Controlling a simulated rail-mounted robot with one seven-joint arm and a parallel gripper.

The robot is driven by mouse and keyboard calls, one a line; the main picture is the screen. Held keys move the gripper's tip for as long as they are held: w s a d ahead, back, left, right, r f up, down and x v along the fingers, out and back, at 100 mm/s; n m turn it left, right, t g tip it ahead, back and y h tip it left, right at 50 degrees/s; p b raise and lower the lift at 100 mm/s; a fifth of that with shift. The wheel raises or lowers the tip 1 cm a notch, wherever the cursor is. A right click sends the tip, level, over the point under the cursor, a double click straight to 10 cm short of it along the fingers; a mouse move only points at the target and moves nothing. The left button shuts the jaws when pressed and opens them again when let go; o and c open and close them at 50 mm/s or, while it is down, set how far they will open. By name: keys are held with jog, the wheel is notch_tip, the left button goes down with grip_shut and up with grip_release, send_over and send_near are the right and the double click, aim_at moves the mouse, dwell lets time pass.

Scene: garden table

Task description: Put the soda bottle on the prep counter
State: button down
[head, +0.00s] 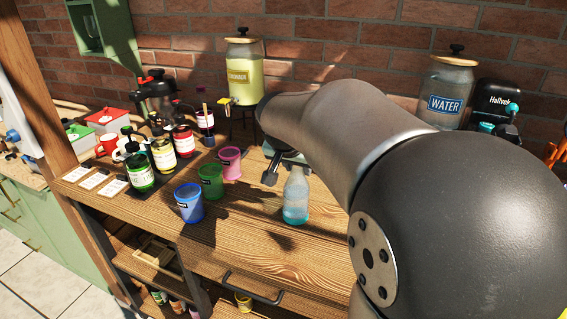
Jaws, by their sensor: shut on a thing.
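A clear soda bottle (296,204) with pale blue liquid in its lower part stands upright at the middle of the head view, over the wooden counter (235,253). My gripper (287,171) is at the bottle's neck, shut on it. One dark finger shows left of the neck; the other is mostly hidden behind the bottle and my arm. A dark shadow lies on the wood below the bottle, so it seems raised a little, but the gap is hard to judge. A second, green-fronted counter (55,222) stands at the far left. I cannot tell which one is the prep counter.
Blue (189,204), green (210,183) and pink (230,162) cups stand left of the bottle. Syrup bottles (140,172) stand farther left. A lemonade dispenser (243,75) and a water dispenser (446,95) stand at the back. Bare wood lies in front of the bottle.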

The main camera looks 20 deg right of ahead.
jog(key=shift+f, duration=0.1)
jog(key=c, duration=1)
grip_release()
jog(key=v, duration=1.1)
jog(key=shift+r, duration=0.3)
jog(key=o, duration=0.6)
jog(key=shift+s+a+r, duration=0.2)
jog(key=shift+r, duration=0.15)
